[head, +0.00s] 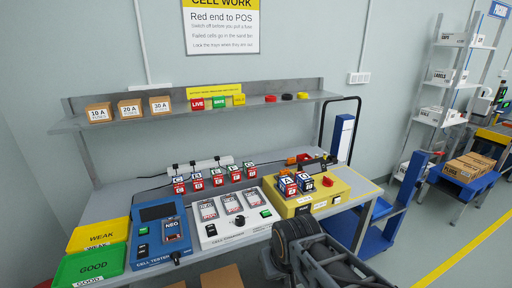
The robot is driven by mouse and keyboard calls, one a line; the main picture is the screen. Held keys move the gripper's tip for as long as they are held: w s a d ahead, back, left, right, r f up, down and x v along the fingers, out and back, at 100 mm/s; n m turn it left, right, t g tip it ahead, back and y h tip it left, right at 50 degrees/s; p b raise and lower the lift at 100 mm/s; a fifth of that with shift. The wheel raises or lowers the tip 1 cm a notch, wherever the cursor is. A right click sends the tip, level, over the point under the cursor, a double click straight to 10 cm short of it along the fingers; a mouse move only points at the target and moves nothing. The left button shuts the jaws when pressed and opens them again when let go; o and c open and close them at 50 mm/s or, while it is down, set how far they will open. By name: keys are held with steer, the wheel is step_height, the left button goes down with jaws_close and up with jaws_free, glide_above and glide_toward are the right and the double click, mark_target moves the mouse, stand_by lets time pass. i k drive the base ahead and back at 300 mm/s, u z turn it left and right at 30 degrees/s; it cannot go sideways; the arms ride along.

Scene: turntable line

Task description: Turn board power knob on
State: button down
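A yellow board box (352,187) stands at the right end of the bench and carries a red knob (327,182) on its right part. Several labelled red, white and blue cells stand on it, left of the knob. A black plate (303,210) and a small green-marked switch (336,200) are on its front. The knob's pointing direction is too small to read. A white charger panel beside it also has a black knob (239,220). Dark parts of my arm show at the bottom, in front of the bench. I cannot make out my gripper's fingers, and nothing touches the red knob.
A blue cell tester (147,215) stands left of the white charger (203,208), with yellow (97,235) and green (88,266) trays at far left. A shelf (205,110) with small boxes hangs above.

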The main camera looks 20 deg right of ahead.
mark_target(326, 181)
steer(key=z, duration=0.05)
steer(key=k, duration=0.6)
steer(key=z, duration=0.65)
steer(key=i, duration=1.55)
steer(key=u, duration=0.55)
